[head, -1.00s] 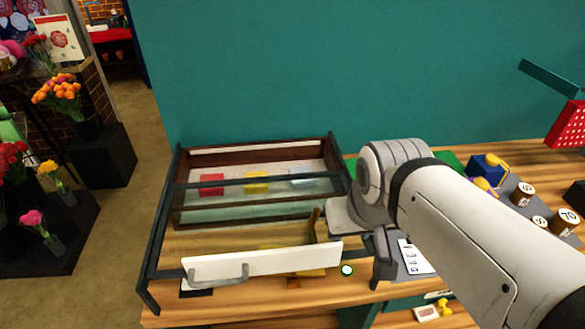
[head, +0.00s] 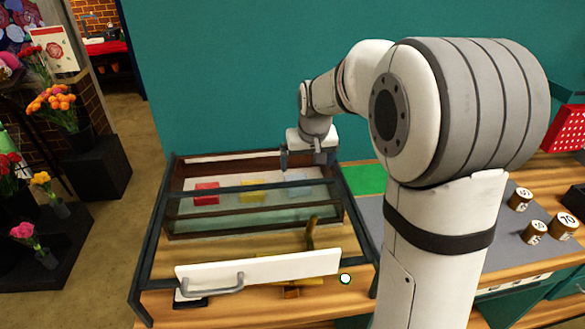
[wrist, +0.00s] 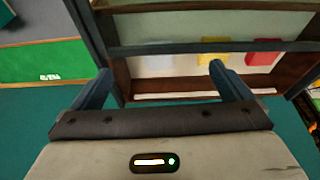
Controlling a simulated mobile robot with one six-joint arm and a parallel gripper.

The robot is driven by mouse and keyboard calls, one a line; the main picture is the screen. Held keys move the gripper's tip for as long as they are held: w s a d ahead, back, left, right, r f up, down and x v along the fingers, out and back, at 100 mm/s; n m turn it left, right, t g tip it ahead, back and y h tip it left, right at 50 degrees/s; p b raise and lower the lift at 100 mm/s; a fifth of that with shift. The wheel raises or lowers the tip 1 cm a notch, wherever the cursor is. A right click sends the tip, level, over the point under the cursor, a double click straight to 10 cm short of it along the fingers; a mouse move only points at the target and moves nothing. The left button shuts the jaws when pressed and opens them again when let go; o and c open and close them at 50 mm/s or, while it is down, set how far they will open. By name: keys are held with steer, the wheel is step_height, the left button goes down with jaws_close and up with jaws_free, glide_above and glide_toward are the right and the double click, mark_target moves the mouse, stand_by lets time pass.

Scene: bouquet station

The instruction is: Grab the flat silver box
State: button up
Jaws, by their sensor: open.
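A flat pale, silvery box (head: 300,187) lies at the right end of a row inside the dark-framed display case (head: 190,225), beside a yellow and a red block. It also shows faintly in the wrist view (wrist: 157,64), partly behind a dark bar, and its edges are hard to make out. My gripper (head: 309,160) is open and empty above the back right of the case. In the wrist view its two fingers (wrist: 161,70) stand apart, one on each side of the pale box, with no contact visible.
The yellow block (head: 252,190) and red block (head: 206,193) lie left of the pale box. Dark bars cross the case, and a white handled panel (head: 260,267) stands at its front. A teal wall (head: 230,80) rises close behind. A green mat (head: 364,179) lies to the right.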

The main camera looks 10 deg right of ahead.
steer(key=w+f, duration=1.3)
steer(key=shift+b, duration=0.4)
steer(key=shift+w+d+p+x, duration=0.15)
steer(key=shift+p+x, duration=0.7)
steer(key=shift+x, duration=1.1)
steer(key=shift+w+d+p+x, duration=0.15)
steer(key=shift+p+x, duration=0.65)
steer(key=shift+x, duration=1.15)
steer(key=shift+r, duration=0.1)
steer(key=c, duration=1.1)
steer(key=shift+r, duration=0.1)
steer(key=shift+c, duration=0.2)
